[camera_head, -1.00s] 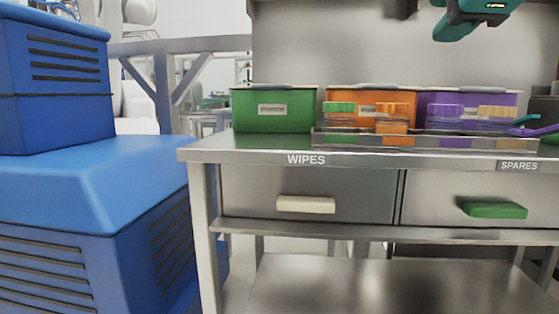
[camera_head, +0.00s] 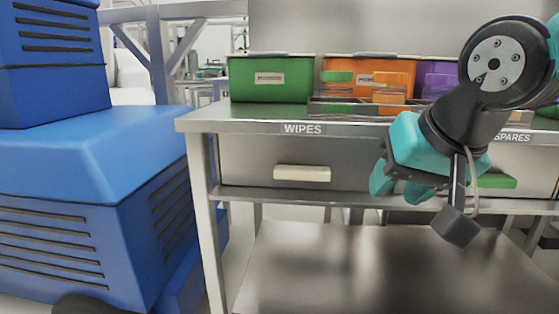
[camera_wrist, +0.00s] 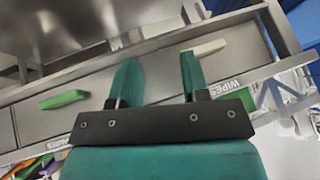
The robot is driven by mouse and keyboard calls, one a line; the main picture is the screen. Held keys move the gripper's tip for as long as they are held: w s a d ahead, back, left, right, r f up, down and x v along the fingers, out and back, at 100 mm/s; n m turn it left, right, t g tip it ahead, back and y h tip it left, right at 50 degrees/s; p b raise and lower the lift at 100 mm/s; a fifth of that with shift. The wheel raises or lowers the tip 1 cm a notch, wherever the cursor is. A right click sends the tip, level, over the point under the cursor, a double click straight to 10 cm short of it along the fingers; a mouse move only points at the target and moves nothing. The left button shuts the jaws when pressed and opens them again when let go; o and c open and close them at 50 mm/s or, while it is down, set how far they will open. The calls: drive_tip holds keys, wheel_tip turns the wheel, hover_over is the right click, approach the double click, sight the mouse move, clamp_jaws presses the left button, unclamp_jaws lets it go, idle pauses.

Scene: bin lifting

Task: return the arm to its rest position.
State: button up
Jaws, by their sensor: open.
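My gripper (camera_head: 398,190) hangs in front of the workbench's drawers in the head view, teal with a dark wrist, tilted down to the left. In the wrist view its two teal fingers (camera_wrist: 158,78) stand apart with nothing between them, so it is open and empty. The arm above it covers part of the right drawer and the containers behind. The fingers point toward the drawer fronts; I cannot tell the exact gap.
The steel workbench (camera_head: 240,122) has a WIPES drawer with a cream handle (camera_head: 302,173) and a SPARES drawer with a green handle (camera_wrist: 63,99), both shut. Green (camera_head: 270,80) and orange (camera_head: 345,68) bins stand on top. A blue machine (camera_head: 90,170) stands at left. The lower shelf (camera_head: 310,265) is bare.

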drive_tip(key=s+f+n+g+y+p, duration=0.2)
drive_tip(key=s+f+n+g, duration=0.6)
drive_tip(key=s, duration=0.6)
wheel_tip(320, 180, up, 36)
drive_tip(key=t+p, duration=0.1)
drive_tip(key=p, duration=3.5)
drive_tip(key=shift+w+t+p, duration=0.3)
drive_tip(key=shift+w+p, duration=0.05)
drive_tip(key=shift+w, duration=0.05)
